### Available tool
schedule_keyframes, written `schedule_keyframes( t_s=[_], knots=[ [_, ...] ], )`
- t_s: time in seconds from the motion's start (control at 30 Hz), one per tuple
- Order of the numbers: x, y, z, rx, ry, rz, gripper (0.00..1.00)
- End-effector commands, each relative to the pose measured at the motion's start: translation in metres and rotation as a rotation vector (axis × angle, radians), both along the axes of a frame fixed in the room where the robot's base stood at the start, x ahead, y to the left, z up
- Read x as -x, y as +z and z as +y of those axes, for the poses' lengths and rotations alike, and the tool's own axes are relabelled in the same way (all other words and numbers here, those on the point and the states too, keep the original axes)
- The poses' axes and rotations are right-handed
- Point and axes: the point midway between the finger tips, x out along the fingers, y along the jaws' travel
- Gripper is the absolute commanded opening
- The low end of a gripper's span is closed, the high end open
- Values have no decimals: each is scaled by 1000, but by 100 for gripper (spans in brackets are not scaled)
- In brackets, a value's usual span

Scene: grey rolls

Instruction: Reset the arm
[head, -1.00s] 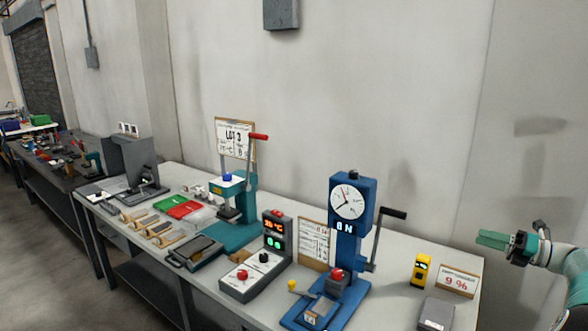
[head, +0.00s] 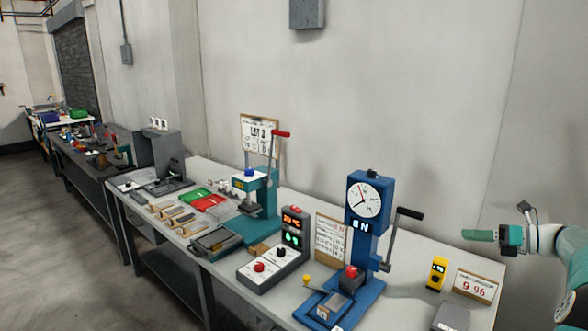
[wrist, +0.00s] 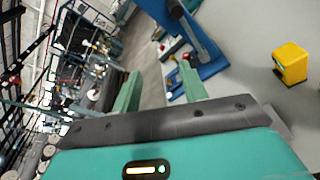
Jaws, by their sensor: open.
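My gripper (head: 482,236) is at the right side of the head view, teal-green, raised in the air above the bench's right end. It holds nothing. In the wrist view its two green fingers (wrist: 160,90) stand apart with only floor and bench behind them. My white and teal arm reaches in from the right edge of the head view.
A pale bench (head: 408,281) carries a blue gauge press (head: 365,230), a teal press (head: 265,195), a control box with display (head: 275,262), a yellow meter (head: 436,273) and a "9 %" sign (head: 476,287). A wall stands behind.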

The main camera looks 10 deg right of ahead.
Motion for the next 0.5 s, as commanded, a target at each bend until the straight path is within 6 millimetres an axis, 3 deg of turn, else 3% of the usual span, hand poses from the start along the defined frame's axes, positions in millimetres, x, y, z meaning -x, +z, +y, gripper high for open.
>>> schedule_keyframes(
  t_s=[0.1,0.27,0.5],
  knots=[
    [-16,10,50,146,85,-9,43],
    [-26,21,134,419,253,-50,43],
    [-1,27,252,857,575,-180,43]
  ],
)
